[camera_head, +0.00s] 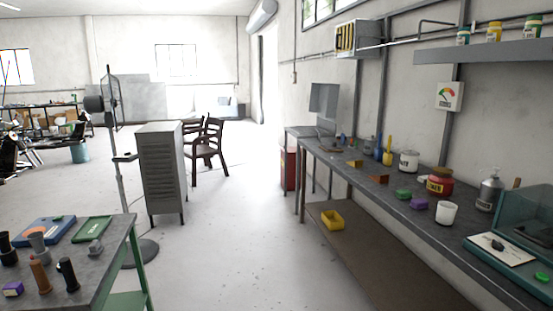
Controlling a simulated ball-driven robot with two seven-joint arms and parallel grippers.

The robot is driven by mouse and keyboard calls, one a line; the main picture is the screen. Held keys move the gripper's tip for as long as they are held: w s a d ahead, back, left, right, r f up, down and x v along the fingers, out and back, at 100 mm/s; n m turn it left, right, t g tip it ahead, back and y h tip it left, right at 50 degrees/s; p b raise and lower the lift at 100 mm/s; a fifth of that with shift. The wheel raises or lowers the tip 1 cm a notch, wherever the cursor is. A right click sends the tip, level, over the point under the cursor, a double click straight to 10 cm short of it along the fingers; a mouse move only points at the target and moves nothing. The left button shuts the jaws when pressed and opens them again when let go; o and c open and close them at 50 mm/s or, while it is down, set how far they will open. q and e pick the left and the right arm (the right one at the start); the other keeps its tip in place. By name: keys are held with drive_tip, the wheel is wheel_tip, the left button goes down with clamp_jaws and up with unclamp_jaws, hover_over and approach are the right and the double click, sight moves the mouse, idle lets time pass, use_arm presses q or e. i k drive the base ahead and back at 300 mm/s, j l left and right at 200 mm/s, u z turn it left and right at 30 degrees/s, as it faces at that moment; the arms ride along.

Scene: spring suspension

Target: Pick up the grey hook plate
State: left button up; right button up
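Neither of my grippers is in view. I cannot pick out a grey hook plate for certain. A small grey part (96,248) lies on the near-left workbench (118,246), beside a green tray (91,229); its shape is too small to tell. A cream board (499,249) with a small dark piece on it lies on the right workbench (420,222), in front of a teal machine (527,222).
A blue case (44,232) and several upright cylinders stand on the left bench. The right bench holds a white cup (446,212), a red tin (440,182) and small blocks. A grey cabinet (161,170) stands mid-left. The floor between the benches is clear.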

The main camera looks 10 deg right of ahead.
sight(319, 137)
drive_tip(key=i+l+z, duration=0.1)
drive_tip(key=i, duration=0.85)
drive_tip(key=i+l+z, duration=0.1)
drive_tip(key=i, duration=0.9)
drive_tip(key=i+j, duration=0.15)
drive_tip(key=i, duration=1.25)
drive_tip(key=i+j+u, duration=0.15)
drive_tip(key=i, duration=1.2)
drive_tip(key=i+z, duration=0.25)
drive_tip(key=i, duration=0.25)
drive_tip(key=i+z, duration=0.2)
drive_tip(key=i, duration=0.35)
drive_tip(key=i+z, duration=0.25)
drive_tip(key=i, duration=0.25)
drive_tip(key=i+j+z, duration=0.25)
drive_tip(key=i, duration=0.2)
